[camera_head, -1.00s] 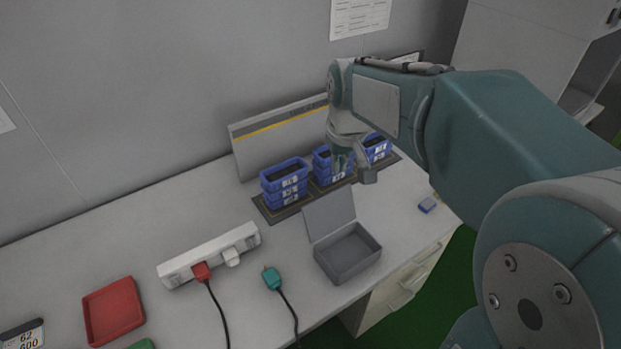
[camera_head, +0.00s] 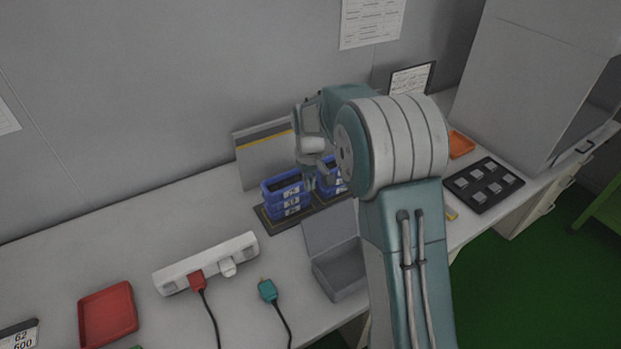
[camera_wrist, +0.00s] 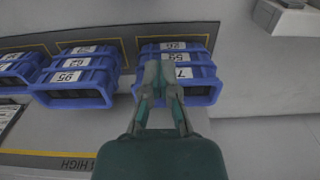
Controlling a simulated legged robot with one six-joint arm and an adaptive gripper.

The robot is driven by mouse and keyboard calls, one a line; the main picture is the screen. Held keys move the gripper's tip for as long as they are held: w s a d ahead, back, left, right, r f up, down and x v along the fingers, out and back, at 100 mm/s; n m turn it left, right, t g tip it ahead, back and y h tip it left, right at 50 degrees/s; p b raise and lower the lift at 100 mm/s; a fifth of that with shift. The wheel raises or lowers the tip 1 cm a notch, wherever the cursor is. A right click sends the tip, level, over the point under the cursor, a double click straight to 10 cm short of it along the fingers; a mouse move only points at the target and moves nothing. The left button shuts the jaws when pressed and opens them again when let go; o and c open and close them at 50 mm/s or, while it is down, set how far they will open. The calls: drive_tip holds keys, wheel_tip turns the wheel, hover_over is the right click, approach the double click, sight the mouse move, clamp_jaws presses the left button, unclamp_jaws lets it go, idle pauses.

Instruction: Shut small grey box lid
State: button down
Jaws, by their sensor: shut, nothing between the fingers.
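The small grey box (camera_head: 340,271) stands on the table, partly hidden behind my arm in the head view. Its lid (camera_head: 327,232) is open and stands up at the back of the box, leaning back. My gripper (camera_head: 318,180) is above and behind the lid, in front of the blue bins, apart from the box. In the wrist view my gripper (camera_wrist: 161,78) is shut and empty, with its fingertips over a blue bin stack (camera_wrist: 180,92). The box is not seen in the wrist view.
Blue bin stacks (camera_head: 285,196) stand on a dark mat behind the box. A white power strip (camera_head: 206,263), a teal plug (camera_head: 268,290) and a red tray (camera_head: 108,314) lie to the left. A black tray (camera_head: 483,184) and an orange tray (camera_head: 460,144) are at the right.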

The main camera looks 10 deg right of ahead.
sight(328, 225)
drive_tip(key=s+f, duration=0.1)
drive_tip(key=s+d+f, duration=0.1)
drive_tip(key=f, duration=0.1)
drive_tip(key=s+f, duration=0.1)
drive_tip(key=shift+s+d+f, duration=0.15)
drive_tip(key=shift+s+d, duration=0.15)
drive_tip(key=shift+s, duration=0.1)
idle(0.4)
drive_tip(key=shift+s+d+r+t, duration=0.1)
drive_tip(key=shift+s+r+t, duration=0.05)
drive_tip(key=shift+r+t, duration=0.2)
